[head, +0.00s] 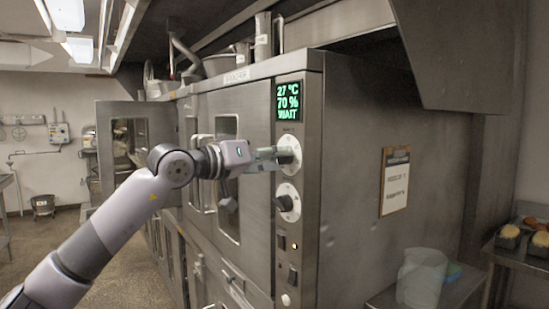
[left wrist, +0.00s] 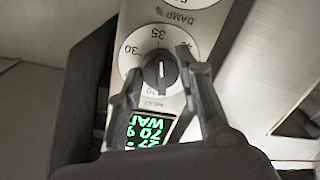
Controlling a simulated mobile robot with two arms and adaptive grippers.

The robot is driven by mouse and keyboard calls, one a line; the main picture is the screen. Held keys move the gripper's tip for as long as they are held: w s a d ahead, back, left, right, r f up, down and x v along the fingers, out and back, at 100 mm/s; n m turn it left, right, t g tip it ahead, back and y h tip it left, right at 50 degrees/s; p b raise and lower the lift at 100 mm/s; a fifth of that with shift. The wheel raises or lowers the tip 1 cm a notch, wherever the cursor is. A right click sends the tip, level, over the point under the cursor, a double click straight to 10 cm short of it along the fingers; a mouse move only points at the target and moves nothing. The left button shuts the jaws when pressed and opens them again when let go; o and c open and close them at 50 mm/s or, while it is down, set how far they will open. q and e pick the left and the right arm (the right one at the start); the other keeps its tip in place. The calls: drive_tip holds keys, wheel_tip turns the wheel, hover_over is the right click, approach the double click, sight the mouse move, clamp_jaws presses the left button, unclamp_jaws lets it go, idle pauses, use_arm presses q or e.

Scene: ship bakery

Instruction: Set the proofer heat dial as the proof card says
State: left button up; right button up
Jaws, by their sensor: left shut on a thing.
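The heat dial (head: 290,153) is the upper of two round pale dials on the proofer's control strip, below the lit display (head: 288,102) reading 27 °C, 70 %, WAIT. My left gripper (head: 272,157) is shut on its dark knob. In the left wrist view, upside down, the knob (left wrist: 160,74) sits between the fingers (left wrist: 160,80); 30 and 35 show on the dial face, and the knob's pale line lies roughly toward 35. The proof card (head: 396,183) hangs on a clipboard on the proofer's side; its writing is too small to read. My right gripper is not in view.
The damp dial (head: 288,203) sits just below, with switches and a lamp lower on the strip. A proofer door handle (head: 202,172) is left of my gripper. A translucent tub (head: 422,278) and bread tins (head: 509,238) stand at right.

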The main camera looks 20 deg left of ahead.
use_arm(q)
drive_tip(key=shift+f, duration=0.15)
drive_tip(key=o, duration=1.2)
drive_tip(key=shift+c, duration=0.2)
drive_tip(key=shift+a, duration=0.1)
drive_tip(key=v, duration=1.2)
